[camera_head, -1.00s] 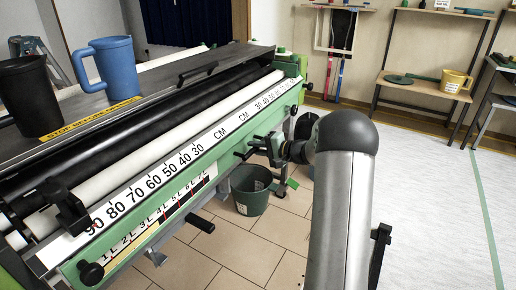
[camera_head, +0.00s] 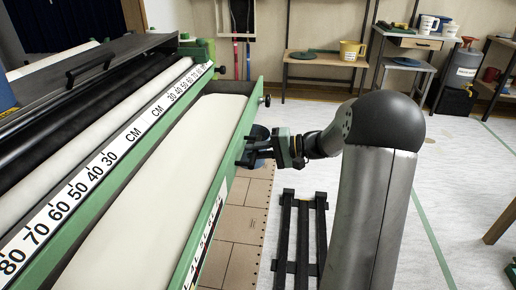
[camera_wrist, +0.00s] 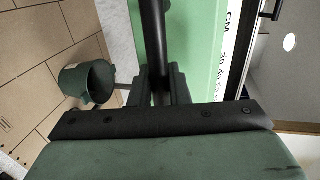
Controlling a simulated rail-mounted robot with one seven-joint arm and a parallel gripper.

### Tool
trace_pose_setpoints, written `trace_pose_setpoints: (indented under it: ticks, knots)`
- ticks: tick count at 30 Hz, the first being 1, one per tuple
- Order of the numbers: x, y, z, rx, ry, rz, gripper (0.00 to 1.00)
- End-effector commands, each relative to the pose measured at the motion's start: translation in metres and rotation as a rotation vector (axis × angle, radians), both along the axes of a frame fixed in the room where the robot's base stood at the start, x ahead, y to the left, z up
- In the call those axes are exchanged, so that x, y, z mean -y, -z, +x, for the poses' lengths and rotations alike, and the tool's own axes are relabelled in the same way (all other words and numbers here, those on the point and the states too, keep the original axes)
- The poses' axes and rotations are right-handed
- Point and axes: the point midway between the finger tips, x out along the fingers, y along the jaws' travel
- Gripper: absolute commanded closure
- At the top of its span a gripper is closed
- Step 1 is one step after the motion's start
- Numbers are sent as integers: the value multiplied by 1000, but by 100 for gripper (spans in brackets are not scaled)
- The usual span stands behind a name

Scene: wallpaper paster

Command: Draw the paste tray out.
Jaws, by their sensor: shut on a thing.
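The paste tray (camera_head: 212,208) stands drawn out from the green machine, with a long pale inside surface showing in the head view. Its green front wall also shows in the wrist view (camera_wrist: 200,60). My gripper (camera_head: 252,152) is at the tray's front, towards its far end. In the wrist view my gripper (camera_wrist: 160,88) is shut on the tray's black bar handle (camera_wrist: 154,40). Its fingers partly hide the handle.
The machine's rollers and white centimetre scale (camera_head: 95,170) lie left of the tray. A black slatted frame (camera_head: 300,240) stands on the floor. A green bucket (camera_wrist: 88,80) shows in the wrist view. Shelves (camera_head: 340,62) line the back wall. Pale floor at right is open.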

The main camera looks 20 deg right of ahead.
Motion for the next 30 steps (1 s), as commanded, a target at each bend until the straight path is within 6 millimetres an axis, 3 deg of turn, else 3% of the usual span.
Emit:
trace_pose_setpoints:
  ticks: [13,14,15,16,25,30]
  knots:
    - [0,0,-2,0,-8,0,100]
    - [0,0,-2,0,-8,0,79]
    - [0,0,-2,0,-8,0,68]
    - [0,0,-2,0,-8,0,65]
    - [1,-1,-2,0,-8,0,65]
    - [18,-6,-11,0,-5,-1,65]
